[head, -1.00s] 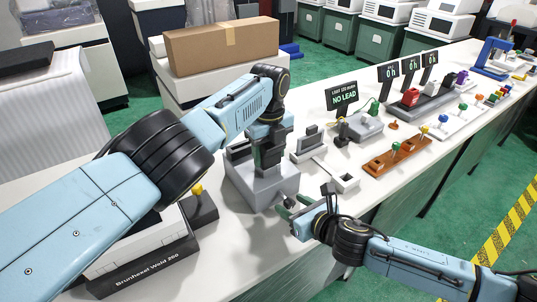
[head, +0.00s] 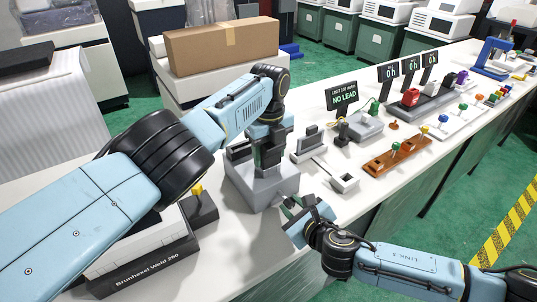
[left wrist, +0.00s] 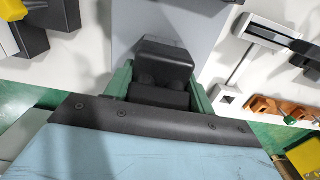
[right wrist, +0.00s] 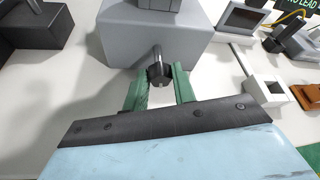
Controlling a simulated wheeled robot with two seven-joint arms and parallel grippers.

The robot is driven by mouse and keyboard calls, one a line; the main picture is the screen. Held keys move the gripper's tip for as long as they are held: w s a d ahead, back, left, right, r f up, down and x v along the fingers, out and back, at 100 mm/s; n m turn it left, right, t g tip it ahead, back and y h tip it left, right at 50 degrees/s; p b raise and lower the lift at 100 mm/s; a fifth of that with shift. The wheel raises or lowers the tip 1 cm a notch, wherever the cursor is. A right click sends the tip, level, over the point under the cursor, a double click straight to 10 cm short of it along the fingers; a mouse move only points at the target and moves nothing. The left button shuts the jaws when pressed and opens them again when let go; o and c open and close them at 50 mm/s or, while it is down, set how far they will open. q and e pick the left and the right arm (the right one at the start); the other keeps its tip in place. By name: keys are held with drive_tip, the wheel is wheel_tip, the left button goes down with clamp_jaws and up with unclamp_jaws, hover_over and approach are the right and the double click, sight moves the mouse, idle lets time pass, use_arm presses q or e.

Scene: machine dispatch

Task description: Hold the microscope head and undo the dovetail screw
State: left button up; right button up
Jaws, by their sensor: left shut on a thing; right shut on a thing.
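The black microscope head (left wrist: 163,58) sits on a grey block-shaped stand (head: 255,190). My left gripper (head: 268,150) is shut on this head from above; its green fingers lie on both sides of it in the left wrist view. The dovetail screw (right wrist: 159,74), a dark knob on a thin metal shaft, sticks out of the stand's near face. My right gripper (right wrist: 160,88) is shut on the knob, with its green fingers on either side of it. In the head view my right gripper (head: 289,208) is low at the stand's front, and the knob is hard to make out.
A small white open box (head: 344,182) stands right of the stand. A black block with a yellow knob (head: 198,200) is at its left. Beyond are a "NO LEAD" sign (head: 342,96) and an orange rack (head: 397,158). The table's front edge runs close by my right gripper.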

drive_tip(key=shift+n, duration=0.3)
drive_tip(key=n+t+h, duration=0.1)
drive_tip(key=n, duration=0.1)
drive_tip(key=shift+f+n+t, duration=0.1)
drive_tip(key=shift+n+t, duration=0.2)
drive_tip(key=shift+t, duration=0.1)
drive_tip(key=o, duration=1)
drive_tip(key=shift+c, duration=0.2)
drive_tip(key=shift+s, duration=0.1)
drive_tip(key=shift+s+d, duration=0.6)
drive_tip(key=shift+s, duration=0.2)
drive_tip(key=shift+s+d, duration=0.55)
drive_tip(key=shift+s, duration=0.25)
